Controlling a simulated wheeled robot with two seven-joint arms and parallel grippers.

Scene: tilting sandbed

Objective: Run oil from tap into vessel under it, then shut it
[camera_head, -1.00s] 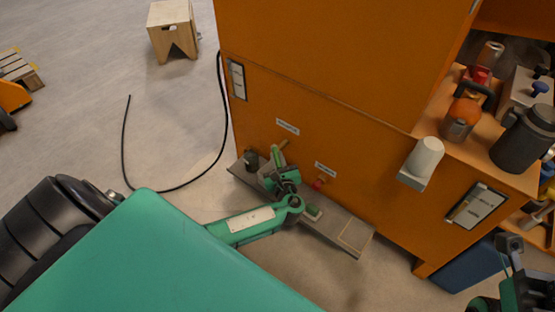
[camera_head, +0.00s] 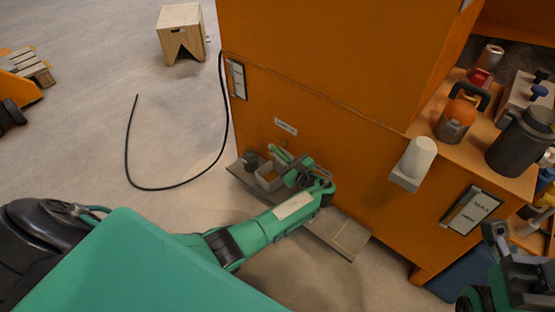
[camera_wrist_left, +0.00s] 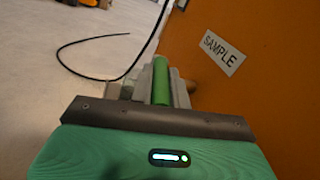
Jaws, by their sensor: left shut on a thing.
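My left gripper (camera_head: 296,168) is at the lower front of the orange cabinet, below a white label that reads SAMPLE in the left wrist view (camera_wrist_left: 222,52). It is shut on a green bar, which looks like the tap's handle (camera_wrist_left: 161,82). The tap's body and spout are hidden by my gripper. A pale, open-topped vessel (camera_head: 268,178) stands on the low grey ledge, just left of the gripper, with something yellowish-tan inside. Whether oil is running cannot be made out. My right gripper (camera_head: 508,250) is at the lower right, away from the tap; its jaws are unclear.
The orange cabinet (camera_head: 310,60) fills the middle. A grey ledge (camera_head: 348,236) runs along its foot, with a small dark item (camera_head: 250,160) at its left end. A white cup-like fitting (camera_head: 417,160) juts out at right. A black cable (camera_head: 165,188) lies on open floor.

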